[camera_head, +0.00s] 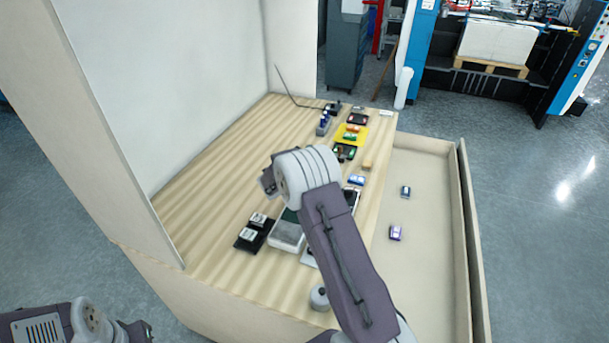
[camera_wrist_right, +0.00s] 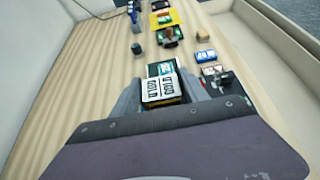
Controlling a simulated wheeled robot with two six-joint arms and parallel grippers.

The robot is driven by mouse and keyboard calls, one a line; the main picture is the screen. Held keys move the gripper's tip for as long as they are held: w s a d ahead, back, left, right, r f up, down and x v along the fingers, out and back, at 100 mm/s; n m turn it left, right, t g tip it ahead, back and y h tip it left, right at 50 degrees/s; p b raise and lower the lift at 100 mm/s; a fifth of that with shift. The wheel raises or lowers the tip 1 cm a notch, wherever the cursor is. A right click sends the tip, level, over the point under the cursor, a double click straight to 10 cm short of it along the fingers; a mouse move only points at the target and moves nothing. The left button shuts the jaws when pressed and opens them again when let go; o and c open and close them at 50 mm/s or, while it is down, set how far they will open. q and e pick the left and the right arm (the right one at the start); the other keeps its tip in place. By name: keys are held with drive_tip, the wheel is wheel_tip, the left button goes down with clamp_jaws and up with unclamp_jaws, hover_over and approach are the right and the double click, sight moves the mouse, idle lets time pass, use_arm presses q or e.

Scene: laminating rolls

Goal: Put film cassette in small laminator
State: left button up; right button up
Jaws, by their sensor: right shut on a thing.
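My right gripper is shut on a film cassette (camera_wrist_right: 163,91) with a white, black-printed face and a yellowish edge. Its grey fingers (camera_wrist_right: 160,98) flank the cassette in the right wrist view. In the head view this gripper (camera_head: 268,182) is mostly hidden behind my wrist, above the table. A grey-white box-like device (camera_head: 287,236) stands below the wrist, partly covered by my arm; I cannot tell whether it is the small laminator. My left gripper (camera_head: 140,331) is at the bottom left, away from the table, its jaws unclear.
A black holder (camera_head: 245,244) with white-topped pieces stands left of the device. A yellow tray (camera_head: 352,131) and several small items line the table's far right. A sunken side tray (camera_head: 421,215) holds two small cassettes. The table's left part (camera_head: 195,185) is clear beside a white wall.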

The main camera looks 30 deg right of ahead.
drive_tip(key=f, duration=0.3)
drive_tip(key=shift+w+d, duration=0.15)
drive_tip(key=shift+d, duration=0.05)
drive_tip(key=shift+w+f, duration=0.1)
drive_tip(key=shift+f, duration=0.2)
drive_tip(key=shift+r, duration=0.1)
drive_tip(key=o, duration=1.4)
drive_tip(key=shift+s+a, duration=0.1)
drive_tip(key=shift+s, duration=0.1)
drive_tip(key=shift+c, duration=0.2)
drive_tip(key=shift+o, duration=1.2)
drive_tip(key=shift+w, duration=0.15)
